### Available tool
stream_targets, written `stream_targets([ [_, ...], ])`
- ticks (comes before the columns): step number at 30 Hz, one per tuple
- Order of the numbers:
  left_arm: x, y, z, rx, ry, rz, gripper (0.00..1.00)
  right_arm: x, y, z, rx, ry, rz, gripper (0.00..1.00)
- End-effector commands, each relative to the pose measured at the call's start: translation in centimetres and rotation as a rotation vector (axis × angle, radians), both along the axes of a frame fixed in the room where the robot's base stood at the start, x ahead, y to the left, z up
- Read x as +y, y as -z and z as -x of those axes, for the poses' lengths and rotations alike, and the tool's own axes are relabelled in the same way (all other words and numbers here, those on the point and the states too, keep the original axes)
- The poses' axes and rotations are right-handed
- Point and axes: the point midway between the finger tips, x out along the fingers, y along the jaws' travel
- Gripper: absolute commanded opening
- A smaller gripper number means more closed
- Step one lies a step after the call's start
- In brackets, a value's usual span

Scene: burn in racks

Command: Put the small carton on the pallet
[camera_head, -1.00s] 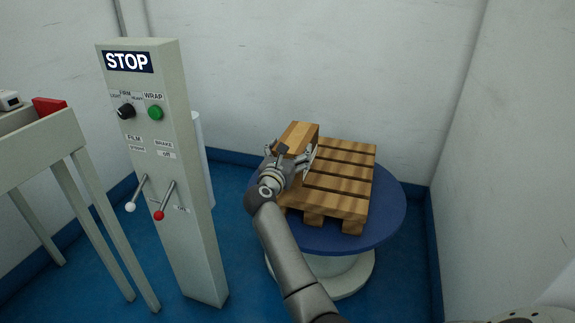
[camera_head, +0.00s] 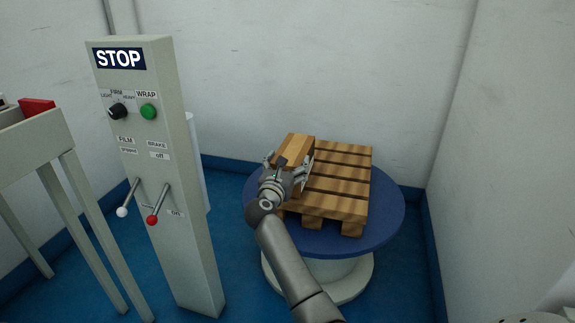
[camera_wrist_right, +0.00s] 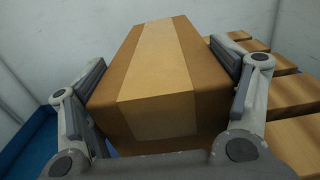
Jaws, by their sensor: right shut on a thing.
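The small carton (camera_head: 297,148) is brown with a paler tape strip along its top. It is at the left back part of the wooden pallet (camera_head: 342,185). My right gripper (camera_head: 287,166) is shut on the carton from the near side. In the right wrist view the carton (camera_wrist_right: 158,75) fills the space between the two fingers, and slats of the pallet (camera_wrist_right: 292,95) show to its right. I cannot tell whether its underside touches the slats. My left gripper is not in view.
The pallet rests on a round blue turntable (camera_head: 388,210). A grey control post (camera_head: 178,220) with a STOP sign, knobs and two levers stands to the left. A grey table frame (camera_head: 40,145) is at the far left. White walls close in behind and right.

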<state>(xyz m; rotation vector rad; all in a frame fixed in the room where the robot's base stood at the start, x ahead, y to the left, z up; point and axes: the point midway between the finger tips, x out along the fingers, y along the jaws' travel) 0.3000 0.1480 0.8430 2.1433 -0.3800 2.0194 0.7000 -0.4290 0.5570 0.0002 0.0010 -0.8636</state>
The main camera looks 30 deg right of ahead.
Motion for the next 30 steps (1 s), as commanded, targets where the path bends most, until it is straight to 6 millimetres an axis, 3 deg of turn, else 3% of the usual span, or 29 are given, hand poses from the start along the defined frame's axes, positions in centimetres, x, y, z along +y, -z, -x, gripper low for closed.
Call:
stream_targets([
  [3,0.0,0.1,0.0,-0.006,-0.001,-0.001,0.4,0.0,0.0,-0.1,-0.006,-0.001,0.004,0.2],
  [4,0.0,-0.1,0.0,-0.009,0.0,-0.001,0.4,0.0,0.4,0.0,0.0,0.0,0.0,0.83],
  [8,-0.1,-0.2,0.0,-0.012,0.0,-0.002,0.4,0.0,0.3,0.0,0.0,0.0,0.0,0.99],
  [23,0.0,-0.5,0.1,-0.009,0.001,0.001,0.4,0.1,-0.2,0.1,0.0,-0.001,0.0,1.0],
  [30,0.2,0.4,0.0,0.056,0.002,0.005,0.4,3.8,-0.2,3.1,0.002,-0.003,-0.004,1.0],
])
